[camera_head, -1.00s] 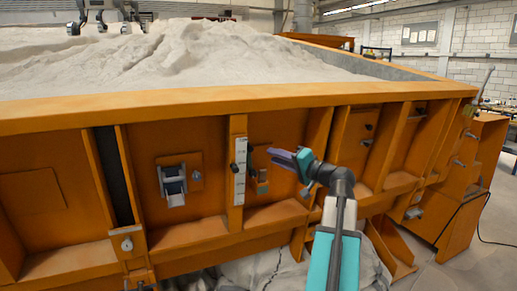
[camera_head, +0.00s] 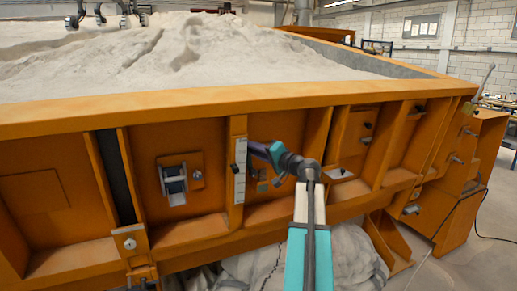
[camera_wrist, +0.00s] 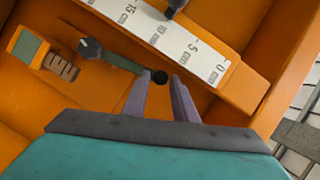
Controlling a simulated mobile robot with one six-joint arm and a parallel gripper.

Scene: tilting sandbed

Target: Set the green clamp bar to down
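The green clamp bar (camera_wrist: 122,63) shows in the wrist view. In the head view my gripper (camera_head: 252,148) is at the orange side panel, just right of the scale, and hides most of the bar.
The white scale (camera_head: 240,170) with a dark pointer stands left of my gripper. A green block in an orange housing (camera_wrist: 27,46) sits beside the pivot. Upright orange ribs (camera_head: 318,135) flank the panel, and the sandbed's rim (camera_head: 230,103) runs above.

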